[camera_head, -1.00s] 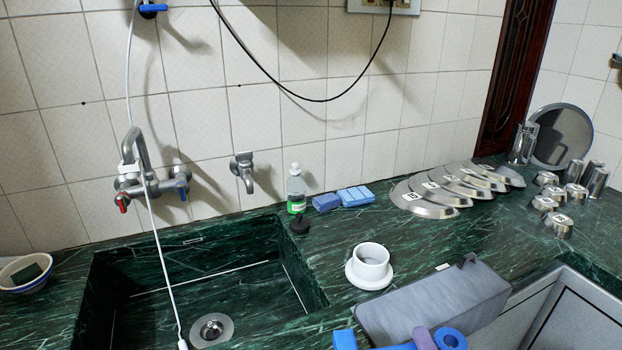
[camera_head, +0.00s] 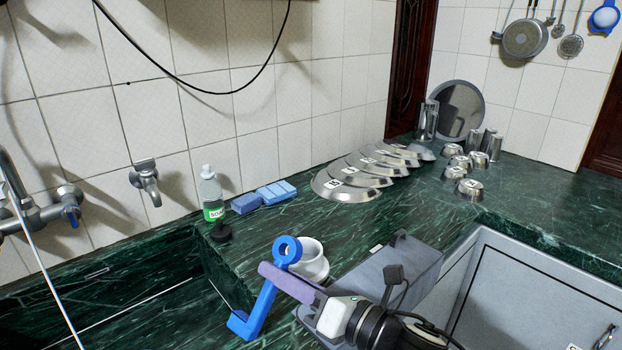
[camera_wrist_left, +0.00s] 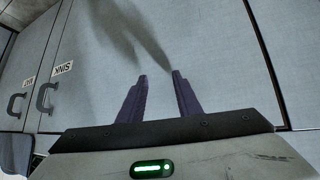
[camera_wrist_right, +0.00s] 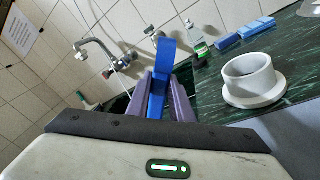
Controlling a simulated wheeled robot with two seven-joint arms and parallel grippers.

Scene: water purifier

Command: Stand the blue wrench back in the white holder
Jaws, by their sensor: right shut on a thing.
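The blue wrench (camera_head: 262,303) is in my right gripper (camera_head: 272,272), with its ring end up and its other end down and left. It also shows between the purple fingers of my right gripper (camera_wrist_right: 168,100) in the right wrist view. The white holder (camera_head: 314,262), a round cup on a wide flange, stands on the green counter just behind and right of the wrench, partly hidden. In the right wrist view the holder (camera_wrist_right: 252,82) is to the right of the wrench, apart from it, and its opening looks empty. My left gripper (camera_wrist_left: 160,95) is open and empty before grey cabinet doors.
The sink (camera_head: 120,300) is to the left. Metal plates (camera_head: 345,182) and steel bowls (camera_head: 468,188) are farther right. Clear counter lies right of the bowls.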

